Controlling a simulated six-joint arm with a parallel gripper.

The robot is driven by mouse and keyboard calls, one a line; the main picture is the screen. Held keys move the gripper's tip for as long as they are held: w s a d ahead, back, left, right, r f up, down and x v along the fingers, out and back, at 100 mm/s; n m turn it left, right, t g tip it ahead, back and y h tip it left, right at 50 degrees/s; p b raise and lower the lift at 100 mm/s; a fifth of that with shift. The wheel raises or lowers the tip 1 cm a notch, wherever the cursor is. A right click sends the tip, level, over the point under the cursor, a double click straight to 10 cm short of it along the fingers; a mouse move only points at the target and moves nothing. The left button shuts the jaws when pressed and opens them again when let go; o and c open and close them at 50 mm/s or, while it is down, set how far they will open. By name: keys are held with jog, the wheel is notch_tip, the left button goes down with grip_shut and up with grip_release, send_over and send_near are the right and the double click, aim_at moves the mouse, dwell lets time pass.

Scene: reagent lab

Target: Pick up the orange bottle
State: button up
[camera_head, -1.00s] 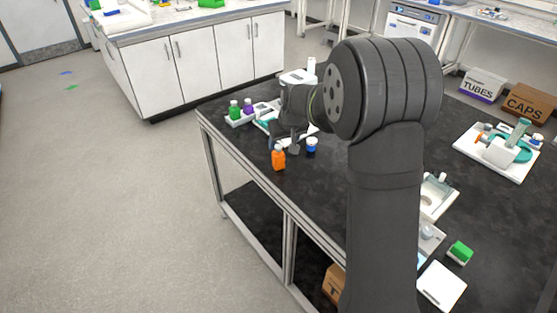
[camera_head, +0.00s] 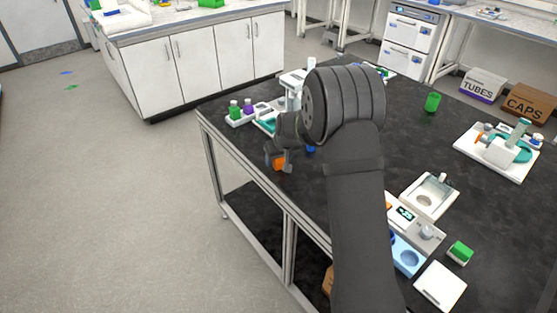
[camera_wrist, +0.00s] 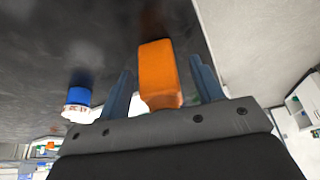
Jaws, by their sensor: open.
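The orange bottle (camera_head: 279,164) stands on the black table near its left edge, partly hidden by my gripper in the head view. In the wrist view the orange bottle (camera_wrist: 157,72) lies between the two fingers, with a visible gap to the finger on each side. My gripper (camera_wrist: 157,90) is open around the bottle; it also shows in the head view (camera_head: 279,156). The bottle's cap end is hidden behind the gripper body in the wrist view.
A rack with green and purple bottles (camera_head: 240,113) is behind my gripper. The table's left edge is close to the orange bottle.

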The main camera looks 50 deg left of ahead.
jog(key=c, duration=1.1)
jog(key=shift+r, duration=0.1)
